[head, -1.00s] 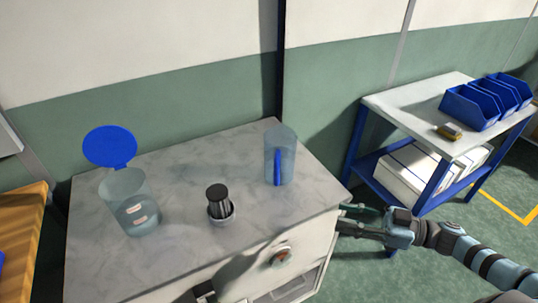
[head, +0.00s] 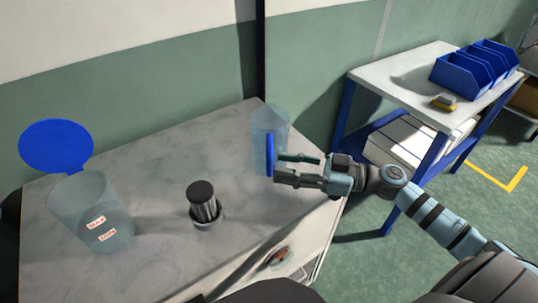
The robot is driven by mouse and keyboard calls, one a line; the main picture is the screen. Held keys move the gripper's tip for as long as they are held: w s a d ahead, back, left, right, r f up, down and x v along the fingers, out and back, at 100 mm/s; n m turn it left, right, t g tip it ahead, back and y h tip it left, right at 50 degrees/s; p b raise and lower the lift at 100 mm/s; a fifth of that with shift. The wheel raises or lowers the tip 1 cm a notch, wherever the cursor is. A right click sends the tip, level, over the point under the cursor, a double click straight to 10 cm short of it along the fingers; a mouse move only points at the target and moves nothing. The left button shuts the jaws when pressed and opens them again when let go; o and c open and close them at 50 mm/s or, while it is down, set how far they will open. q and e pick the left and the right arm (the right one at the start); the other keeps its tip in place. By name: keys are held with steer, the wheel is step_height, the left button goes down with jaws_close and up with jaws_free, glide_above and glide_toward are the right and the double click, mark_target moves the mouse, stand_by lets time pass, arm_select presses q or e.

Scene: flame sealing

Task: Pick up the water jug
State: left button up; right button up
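The water jug (head: 272,122) is a clear, bluish vessel with a blue upright handle (head: 269,155). It stands at the back right of the marble-topped cabinet in the head view, with its handle on the near side. My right gripper (head: 278,167) is at the handle, coming from the right, and partly covers the lower jug. Its two fingers are parted, with a gap between them. I cannot tell whether the fingertips touch the handle. My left gripper is not in view.
A clear container (head: 92,215) with red-and-white labels and a raised blue lid (head: 56,146) stands on the cabinet top (head: 150,165) at left. A black-topped metal burner-like item (head: 204,203) stands mid-top. A side table (head: 405,78) with blue bins (head: 462,75) is at right.

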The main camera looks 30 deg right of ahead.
mark_target(269, 170)
steer(key=x, duration=0.2)
steer(key=p+x, duration=0.1)
steer(key=x, duration=0.1)
steer(key=shift+s+a+r, duration=0.15)
steer(key=shift+r, duration=0.2)
steer(key=shift+a+f, duration=0.15)
jaws_close()
